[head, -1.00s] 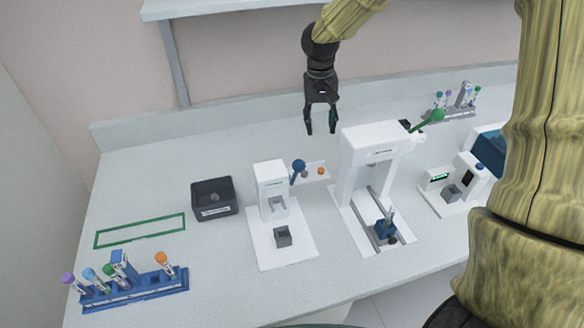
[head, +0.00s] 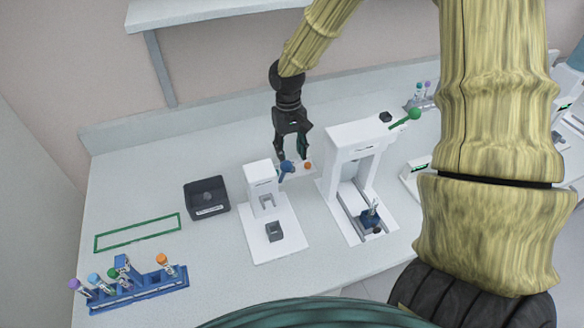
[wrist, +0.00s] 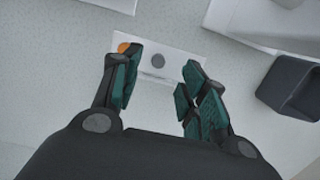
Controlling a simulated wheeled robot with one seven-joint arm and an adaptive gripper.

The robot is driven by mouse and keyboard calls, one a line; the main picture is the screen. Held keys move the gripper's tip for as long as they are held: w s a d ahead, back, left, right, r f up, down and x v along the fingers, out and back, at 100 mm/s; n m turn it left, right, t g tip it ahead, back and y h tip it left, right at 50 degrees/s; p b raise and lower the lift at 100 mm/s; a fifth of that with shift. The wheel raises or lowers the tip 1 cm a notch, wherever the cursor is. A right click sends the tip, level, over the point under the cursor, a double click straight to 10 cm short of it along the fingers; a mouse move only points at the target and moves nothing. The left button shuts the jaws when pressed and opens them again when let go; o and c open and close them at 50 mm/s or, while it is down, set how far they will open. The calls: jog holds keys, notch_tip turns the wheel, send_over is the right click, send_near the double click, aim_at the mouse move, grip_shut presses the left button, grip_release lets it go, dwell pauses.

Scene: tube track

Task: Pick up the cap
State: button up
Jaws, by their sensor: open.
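Two small round caps sit on a white plate (wrist: 182,66) in the wrist view. One is an orange cap (wrist: 124,47) near the plate's left end, partly behind a fingertip. The other is a dark grey cap (wrist: 158,61) in the space between the fingers. My gripper (wrist: 157,76) is open and empty, with its green-padded fingers either side of the grey cap's line. In the head view my gripper (head: 291,156) points down just above the plate. The orange cap (head: 307,166) shows there beside the right finger; the grey cap is not clear.
A taller white press (head: 350,150) is to the right, a black box (head: 207,196) to the left. A blue tube rack (head: 135,290) is at front left.

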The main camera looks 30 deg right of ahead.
jog(key=shift+s+f+p, duration=0.15)
jog(key=shift+f+p, duration=1)
jog(key=shift+f, duration=1.65)
jog(key=c, duration=0.8)
